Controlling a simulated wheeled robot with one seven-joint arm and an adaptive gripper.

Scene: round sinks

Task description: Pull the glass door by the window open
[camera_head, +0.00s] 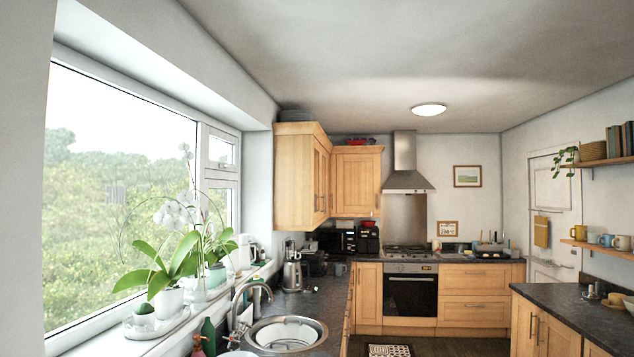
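A wooden wall cabinet (294,182) hangs just right of the window (120,185). Its door fronts (321,180) face right, into the room, and I see them at a steep angle. They look shut; a pane in them is too narrow from here to make out clearly as glass. Small handles show low on these fronts. A second wall cabinet (357,182) stands at the corner beyond, with a panelled wooden front, also shut. My gripper is not in view.
A dark worktop (318,300) runs below the cabinet, with a round sink (287,333), a curved tap (240,292) and a blender (292,268). Orchids (180,255) crowd the windowsill. An oven (410,290) stands at the back. The right counter (570,307) leaves a floor aisle (435,346) between.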

